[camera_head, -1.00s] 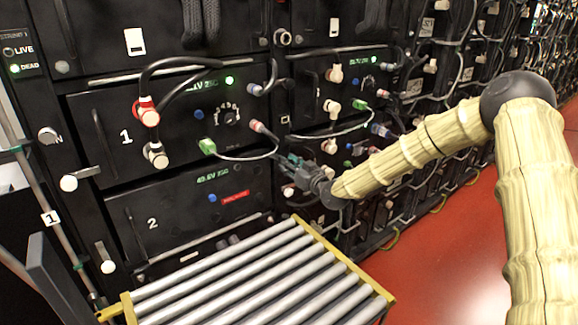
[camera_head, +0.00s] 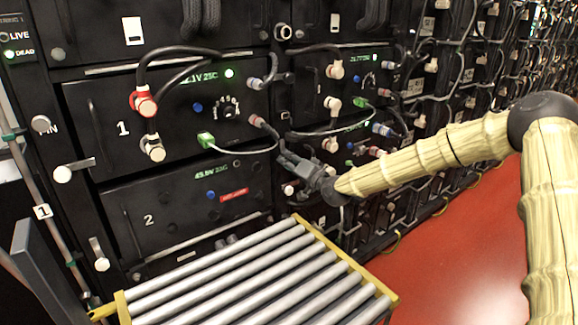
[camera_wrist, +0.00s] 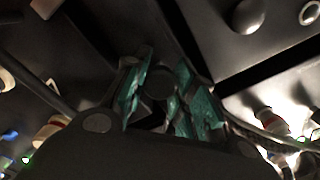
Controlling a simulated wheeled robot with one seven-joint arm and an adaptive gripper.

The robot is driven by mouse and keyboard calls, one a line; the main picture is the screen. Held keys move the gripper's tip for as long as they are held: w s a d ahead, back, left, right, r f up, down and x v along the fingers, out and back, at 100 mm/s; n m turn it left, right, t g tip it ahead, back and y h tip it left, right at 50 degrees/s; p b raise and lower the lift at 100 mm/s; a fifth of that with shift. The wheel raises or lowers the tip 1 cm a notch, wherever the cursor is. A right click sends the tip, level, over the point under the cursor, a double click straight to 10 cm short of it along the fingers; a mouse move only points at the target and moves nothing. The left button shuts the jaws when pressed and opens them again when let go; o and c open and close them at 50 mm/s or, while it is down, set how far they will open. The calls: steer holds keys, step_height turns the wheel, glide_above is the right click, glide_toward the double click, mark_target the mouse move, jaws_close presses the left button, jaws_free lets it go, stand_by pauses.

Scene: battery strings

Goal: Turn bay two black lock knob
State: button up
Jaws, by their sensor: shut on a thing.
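My gripper (camera_head: 284,160) is at the upper right edge of bay two, beside the rack post. In the wrist view my gripper (camera_wrist: 165,97) has its two green-padded fingers on either side of a dark round knob (camera_wrist: 160,82), which looks like the black lock knob. The fingers are shut on it. In the head view the gripper hides the knob, and its turn angle cannot be read.
A roller table (camera_head: 250,270) with a yellow frame stands in front of bay two. Bay one (camera_head: 120,95) has black cables, and its grey cable (camera_head: 245,151) hangs just left of my gripper. Clear red floor (camera_head: 450,260) lies to the right.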

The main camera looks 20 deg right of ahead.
steer(key=shift+d+f+m+b, duration=0.1)
steer(key=shift+d+m+b, duration=0.15)
steer(key=shift+m, duration=0.45)
steer(key=o, duration=1)
